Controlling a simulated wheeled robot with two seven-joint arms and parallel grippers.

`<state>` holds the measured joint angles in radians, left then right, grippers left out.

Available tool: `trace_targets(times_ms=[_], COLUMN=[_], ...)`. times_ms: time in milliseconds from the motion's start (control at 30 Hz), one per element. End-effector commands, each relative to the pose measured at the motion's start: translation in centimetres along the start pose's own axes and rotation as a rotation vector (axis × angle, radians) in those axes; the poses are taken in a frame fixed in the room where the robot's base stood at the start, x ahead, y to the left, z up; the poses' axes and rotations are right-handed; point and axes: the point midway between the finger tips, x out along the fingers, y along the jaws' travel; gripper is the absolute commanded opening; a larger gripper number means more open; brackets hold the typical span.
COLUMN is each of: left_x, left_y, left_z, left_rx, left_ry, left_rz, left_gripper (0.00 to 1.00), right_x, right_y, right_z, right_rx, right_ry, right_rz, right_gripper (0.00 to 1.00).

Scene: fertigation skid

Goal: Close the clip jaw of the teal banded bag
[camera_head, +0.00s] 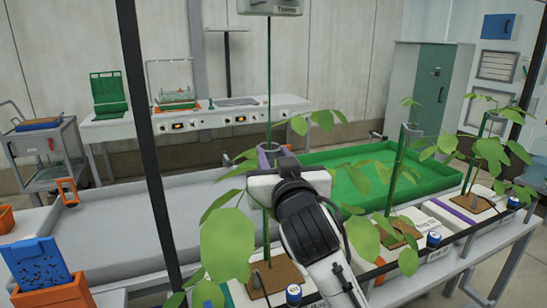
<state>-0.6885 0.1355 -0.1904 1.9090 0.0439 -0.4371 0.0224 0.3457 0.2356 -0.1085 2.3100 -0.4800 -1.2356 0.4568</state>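The teal banded bag (249,296) is the white grow bag at the bottom centre, largely covered by leaves and my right arm. A strip of its teal band shows at its left edge. Its plant climbs a thin green upright stake. A grey-purple clip (270,150) sits on this stake, just beyond my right gripper (273,162). The gripper's white body and black wrist hide much of the clip, so I cannot tell how its jaw stands or whether the fingers touch it. The fingers' opening is hidden. My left gripper is out of view.
A middle bag (400,228) and a purple banded bag (455,212) with plants stand to the right. Behind are a grey tray (130,215) and a green tray (345,160). Leaves crowd my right arm.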

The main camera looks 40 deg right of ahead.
Motion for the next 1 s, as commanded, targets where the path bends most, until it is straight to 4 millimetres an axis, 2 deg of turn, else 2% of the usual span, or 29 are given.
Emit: trace_targets(times_ms=[33,100,433,467,700,1000], left_x=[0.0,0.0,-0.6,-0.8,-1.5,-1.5], left_y=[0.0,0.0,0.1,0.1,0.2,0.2], left_z=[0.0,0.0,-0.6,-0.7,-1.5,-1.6], left_rx=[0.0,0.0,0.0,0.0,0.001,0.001], left_ry=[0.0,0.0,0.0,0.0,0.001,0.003], left_rz=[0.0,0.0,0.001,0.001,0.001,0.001], left_gripper=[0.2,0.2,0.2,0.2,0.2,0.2], right_x=[0.0,0.0,0.3,0.3,0.7,0.8], right_y=[0.0,0.0,0.4,0.5,1.1,1.3], right_z=[0.0,0.0,0.0,0.0,0.0,-0.1], right_rx=[0.0,0.0,-0.005,-0.004,-0.005,-0.001], right_ry=[-0.001,-0.001,-0.005,-0.006,-0.004,0.004], right_rz=[0.0,0.0,-0.063,-0.079,-0.194,-0.219], right_gripper=[0.13,0.06,0.06,0.01,0.0,0.0])
